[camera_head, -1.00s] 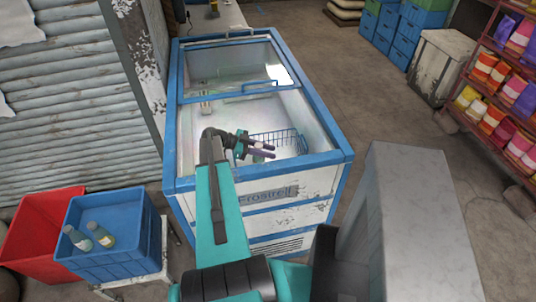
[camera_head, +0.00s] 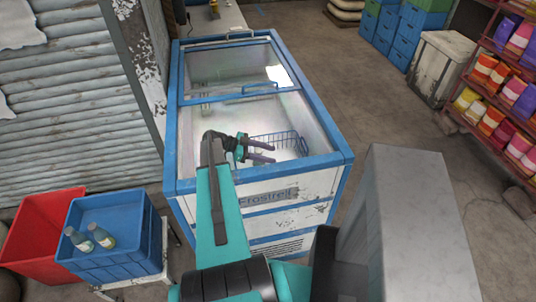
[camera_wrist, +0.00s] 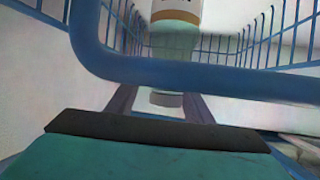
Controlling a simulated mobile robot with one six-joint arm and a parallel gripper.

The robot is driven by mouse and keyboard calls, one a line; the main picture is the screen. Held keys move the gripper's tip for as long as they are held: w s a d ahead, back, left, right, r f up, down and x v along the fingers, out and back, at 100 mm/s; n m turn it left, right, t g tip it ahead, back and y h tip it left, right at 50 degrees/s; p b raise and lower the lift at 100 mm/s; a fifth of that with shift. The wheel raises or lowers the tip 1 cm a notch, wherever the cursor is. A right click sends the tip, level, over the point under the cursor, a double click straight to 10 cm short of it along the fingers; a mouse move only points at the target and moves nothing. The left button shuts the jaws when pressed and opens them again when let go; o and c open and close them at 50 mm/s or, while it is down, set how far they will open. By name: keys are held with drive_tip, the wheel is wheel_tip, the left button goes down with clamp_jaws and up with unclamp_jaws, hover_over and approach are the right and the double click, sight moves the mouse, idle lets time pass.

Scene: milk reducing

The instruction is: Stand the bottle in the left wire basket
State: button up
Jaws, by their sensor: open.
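In the head view my gripper (camera_head: 270,153) is inside the chest freezer, by the wire basket (camera_head: 292,138). I cannot pick the bottle out there, nor tell whether it rests on the basket floor.
The freezer (camera_head: 256,118) has a blue rim around my arm and a glass lid over its far part. A blue crate (camera_head: 118,262) holds two bottles (camera_head: 94,237), beside a red crate (camera_head: 30,250). A shelf of colourful packets (camera_head: 505,75) stands at right.

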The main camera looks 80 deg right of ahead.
sight(260, 151)
drive_tip(key=shift+a+f, duration=0.1)
drive_tip(key=b+v, duration=0.2)
drive_tip(key=v, duration=0.4)
drive_tip(key=shift+w+r, duration=0.2)
drive_tip(key=shift+r, duration=0.1)
drive_tip(key=shift+w+a+r, duration=0.1)
drive_tip(key=shift+w+r, duration=0.25)
drive_tip(key=shift+w, duration=0.1)
idle(0.4)
